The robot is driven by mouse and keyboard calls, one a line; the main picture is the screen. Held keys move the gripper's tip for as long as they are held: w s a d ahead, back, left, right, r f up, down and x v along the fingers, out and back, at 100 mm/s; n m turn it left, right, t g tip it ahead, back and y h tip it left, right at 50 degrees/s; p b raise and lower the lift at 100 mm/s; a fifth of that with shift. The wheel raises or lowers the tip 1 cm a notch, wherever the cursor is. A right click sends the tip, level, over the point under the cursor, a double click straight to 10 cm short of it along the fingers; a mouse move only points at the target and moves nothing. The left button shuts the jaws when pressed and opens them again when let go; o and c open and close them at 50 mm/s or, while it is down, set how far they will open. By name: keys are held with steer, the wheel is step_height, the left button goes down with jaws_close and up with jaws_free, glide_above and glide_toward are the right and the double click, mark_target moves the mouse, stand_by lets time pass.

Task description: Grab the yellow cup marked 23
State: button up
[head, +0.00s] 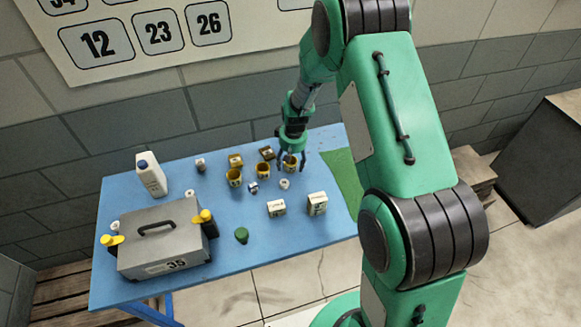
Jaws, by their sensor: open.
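Three yellow cups with dark markings stand in a slanting row on the blue table: a left cup (234,178), a middle cup (263,171) and a right cup (290,164). Their markings are too small to read, so I cannot tell which one bears 23. My gripper (291,161) is open and points down at the right cup. Its fingers show on either side of this cup and partly cover it. I cannot tell whether they touch it.
Two brownish blocks (267,153) stand behind the cups. Small parts (284,184) and two pale boxes (317,204) lie in front. A grey toolbox (140,256) marked 35 and a white bottle (151,176) fill the left. A green mat (343,178) lies at right.

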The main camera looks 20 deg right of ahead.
steer(key=shift+f, duration=0.5)
steer(key=c, duration=1.3)
